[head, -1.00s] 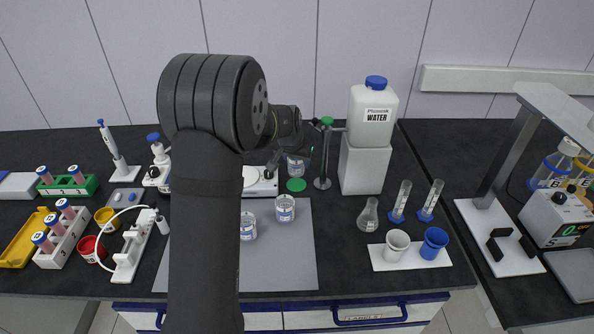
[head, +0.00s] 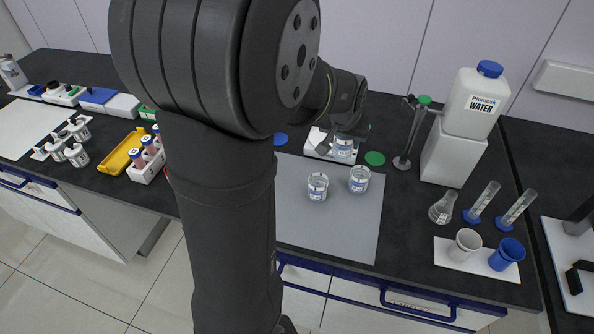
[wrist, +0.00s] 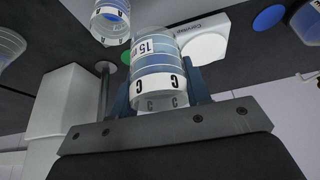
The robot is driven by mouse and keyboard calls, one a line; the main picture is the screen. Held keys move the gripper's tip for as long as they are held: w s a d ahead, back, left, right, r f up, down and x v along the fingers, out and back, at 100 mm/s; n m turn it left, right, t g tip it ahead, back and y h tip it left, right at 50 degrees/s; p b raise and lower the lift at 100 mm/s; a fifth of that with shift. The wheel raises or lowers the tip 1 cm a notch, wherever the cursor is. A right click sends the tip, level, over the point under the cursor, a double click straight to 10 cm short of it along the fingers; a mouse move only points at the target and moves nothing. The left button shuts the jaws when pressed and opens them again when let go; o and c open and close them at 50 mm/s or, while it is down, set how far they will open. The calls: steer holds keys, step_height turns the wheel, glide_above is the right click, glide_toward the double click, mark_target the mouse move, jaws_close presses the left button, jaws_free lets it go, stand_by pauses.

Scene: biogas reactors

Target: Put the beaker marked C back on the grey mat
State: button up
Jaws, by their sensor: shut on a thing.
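The beaker marked C (wrist: 160,75) is between my gripper's fingers (wrist: 160,95) in the wrist view, its C label facing the camera. My gripper (head: 350,132) is shut on it. In the head view the held beaker (head: 343,148) is in front of the white balance and left of the green disc; I cannot tell its exact height. The grey mat (head: 340,232) lies in front of it, partly hidden by my arm. Two beakers stand on the mat, one on the left (head: 317,187) and one on the right (head: 359,179). A beaker marked A (wrist: 110,20) shows in the wrist view.
The white balance (head: 318,140) and a green disc (head: 375,158) are behind the mat. A stand (head: 405,140) and a water container (head: 475,103) are to the right. A flask (head: 442,208) stands right of the mat. The mat's front part is bare.

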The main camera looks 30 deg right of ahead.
mark_target(336, 146)
steer(key=a, duration=0.1)
steer(key=s+a, duration=0.1)
steer(key=a, duration=0.1)
steer(key=shift+n, duration=0.3)
steer(key=shift+a+f, duration=0.15)
steer(key=shift+a, duration=0.25)
steer(key=w+a+f, duration=0.1)
steer(key=w+f, duration=0.1)
steer(key=w, duration=0.1)
steer(key=w+a+f, duration=0.2)
steer(key=w, duration=0.2)
steer(key=w+a+f, duration=0.1)
steer(key=w+f, duration=0.1)
steer(key=w, duration=0.1)
steer(key=shift+w+a+f, duration=0.25)
steer(key=shift+f, duration=2.2)
steer(key=shift+f, duration=0.15)
steer(key=o, duration=1.1)
steer(key=shift+o, duration=0.2)
